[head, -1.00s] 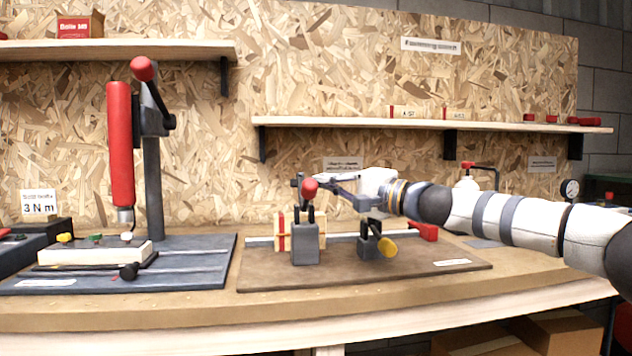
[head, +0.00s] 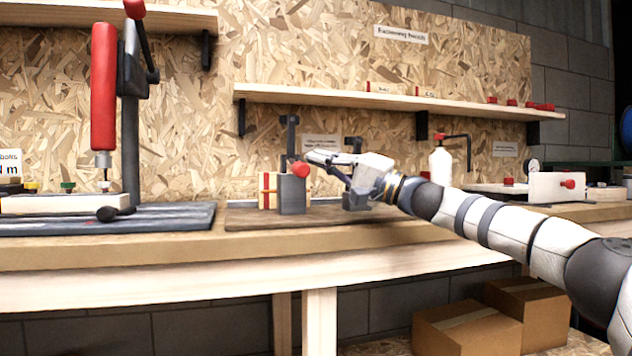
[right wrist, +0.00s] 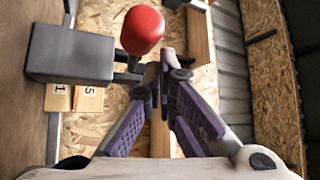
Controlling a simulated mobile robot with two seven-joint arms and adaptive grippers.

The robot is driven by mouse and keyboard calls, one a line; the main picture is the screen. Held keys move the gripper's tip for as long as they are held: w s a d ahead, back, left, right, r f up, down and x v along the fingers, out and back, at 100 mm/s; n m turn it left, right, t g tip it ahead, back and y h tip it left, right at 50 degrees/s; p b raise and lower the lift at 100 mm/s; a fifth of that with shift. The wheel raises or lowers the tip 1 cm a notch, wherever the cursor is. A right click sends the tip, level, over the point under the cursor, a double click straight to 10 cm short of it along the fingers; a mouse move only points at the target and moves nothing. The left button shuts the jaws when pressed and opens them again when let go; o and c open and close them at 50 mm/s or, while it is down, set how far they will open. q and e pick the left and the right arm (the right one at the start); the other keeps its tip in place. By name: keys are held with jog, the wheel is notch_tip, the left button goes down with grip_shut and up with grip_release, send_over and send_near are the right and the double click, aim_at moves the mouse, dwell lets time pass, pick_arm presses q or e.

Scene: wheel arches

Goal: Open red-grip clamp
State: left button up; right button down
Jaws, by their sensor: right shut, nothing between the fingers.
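The red-grip clamp has a dark grey block body (head: 291,197) on the fixture board and shows at the middle of the head view. Its red knob (head: 300,169) is low, close to the block's top, and a dark arm (head: 290,130) stands upright above it. In the right wrist view the red knob (right wrist: 142,30) is large, just beyond my fingertips, with the block (right wrist: 70,52) at left. My right gripper (head: 314,158) is shut and empty, just right of the knob; whether it touches is unclear. It also shows in the right wrist view (right wrist: 162,72). My left gripper is out of view.
A second dark clamp (head: 353,200) stands right of the block, partly hidden by my gripper. A wooden piece with a red stripe (head: 267,190) is at left. A red-handled press (head: 104,90) stands further left. A shelf (head: 380,103) runs above.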

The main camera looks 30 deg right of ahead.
jog(key=shift+f+n+y+b, duration=0.2)
jog(key=shift+n+y+b, duration=0.15)
jog(key=shift+b, duration=0.5)
jog(key=v, duration=1.2)
jog(key=shift+a+f, duration=0.1)
